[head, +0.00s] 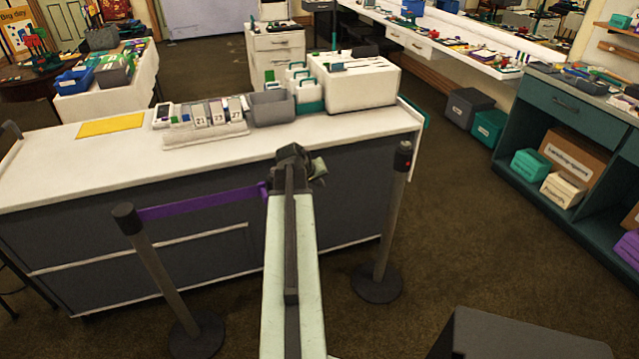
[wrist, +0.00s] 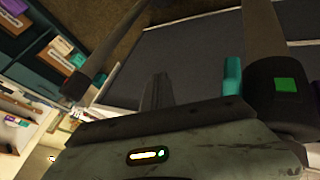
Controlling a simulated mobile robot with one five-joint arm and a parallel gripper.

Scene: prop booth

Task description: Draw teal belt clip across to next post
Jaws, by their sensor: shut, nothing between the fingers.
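A small teal piece (wrist: 232,76), apparently the belt clip, shows in the wrist view beside the dark head of a near post (wrist: 262,92) with a green square. I cannot make out this teal piece in the head view, where my arm covers the middle. My gripper (head: 291,155) is shut and empty; its dark fingers (wrist: 160,90) show left of the teal piece in the wrist view, apart from it. Another post (head: 396,205) with a red light stands to the right of my arm in the head view; it seems to be the farther post (wrist: 75,85) in the wrist view.
A purple belt (head: 200,201) runs from the left post (head: 160,262) to behind my arm. A white-topped counter (head: 60,150) with a grey front stands just beyond, bearing bins and boxes. A dark box (head: 520,340) is at the bottom right. Carpet (head: 470,220) is open to the right.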

